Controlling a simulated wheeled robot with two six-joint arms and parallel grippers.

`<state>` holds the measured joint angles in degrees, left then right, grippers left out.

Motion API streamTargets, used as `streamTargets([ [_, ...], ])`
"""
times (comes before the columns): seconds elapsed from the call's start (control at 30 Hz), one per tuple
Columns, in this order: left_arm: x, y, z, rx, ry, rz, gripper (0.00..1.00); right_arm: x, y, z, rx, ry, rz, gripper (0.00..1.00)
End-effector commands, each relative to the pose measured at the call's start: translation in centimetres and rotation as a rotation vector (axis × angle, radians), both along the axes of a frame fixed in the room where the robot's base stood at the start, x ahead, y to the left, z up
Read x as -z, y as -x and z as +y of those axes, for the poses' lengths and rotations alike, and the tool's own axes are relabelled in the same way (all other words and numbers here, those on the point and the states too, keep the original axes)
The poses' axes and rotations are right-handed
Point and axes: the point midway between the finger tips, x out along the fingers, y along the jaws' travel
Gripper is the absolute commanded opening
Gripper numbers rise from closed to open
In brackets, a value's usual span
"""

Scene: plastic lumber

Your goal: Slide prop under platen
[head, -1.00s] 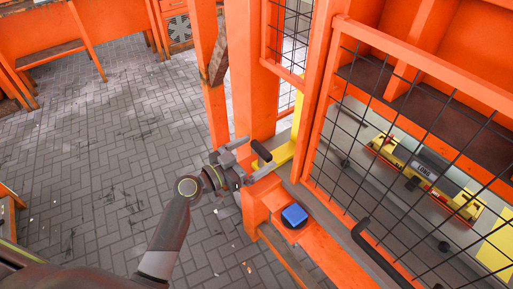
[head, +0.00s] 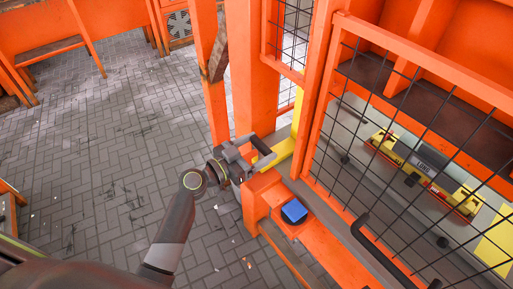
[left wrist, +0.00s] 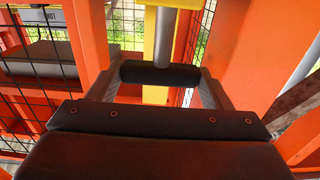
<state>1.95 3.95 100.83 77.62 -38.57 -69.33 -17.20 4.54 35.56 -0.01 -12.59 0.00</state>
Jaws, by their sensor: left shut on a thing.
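The prop (head: 284,151) is a yellow bar with a black handle on a grey rod, at the press's near opening beside an orange post. My left gripper (head: 258,148) is shut on the black handle. In the left wrist view its two grey fingers flank the handle (left wrist: 160,73), with the rod and yellow part of the prop (left wrist: 160,20) beyond. The platen appears to be the dark plate (head: 432,108) under the orange upper frame, behind the mesh door. The prop's far end is hidden by the orange frame. My right gripper is not in view.
A black-mesh orange door (head: 375,150) with a black handle (head: 375,245) stands right of the prop. A yellow and grey mould (head: 425,170) lies on the bed behind it. A blue button (head: 294,211) sits on the orange ledge. The paved floor (head: 110,170) at left is open.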

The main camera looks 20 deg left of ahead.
Motion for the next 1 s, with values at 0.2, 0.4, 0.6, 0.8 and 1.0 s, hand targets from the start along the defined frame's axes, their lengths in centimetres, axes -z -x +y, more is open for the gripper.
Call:
streamTargets([
  [0.2,0.3,-2.4,-1.8,0.000,0.003,-0.004,0.32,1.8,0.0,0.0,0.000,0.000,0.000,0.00],
  [0.4,0.0,-3.5,-2.7,-0.001,0.001,-0.002,0.32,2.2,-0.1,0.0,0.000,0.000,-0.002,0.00],
  [0.6,-0.1,-3.5,-2.7,-0.002,0.001,-0.002,0.32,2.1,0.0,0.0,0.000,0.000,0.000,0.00],
  [0.8,-0.1,-3.5,-2.7,-0.001,0.001,-0.002,0.94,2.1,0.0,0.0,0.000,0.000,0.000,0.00],
  [1.0,0.0,-3.5,-2.7,-0.001,0.001,-0.001,0.95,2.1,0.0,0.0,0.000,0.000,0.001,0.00],
])
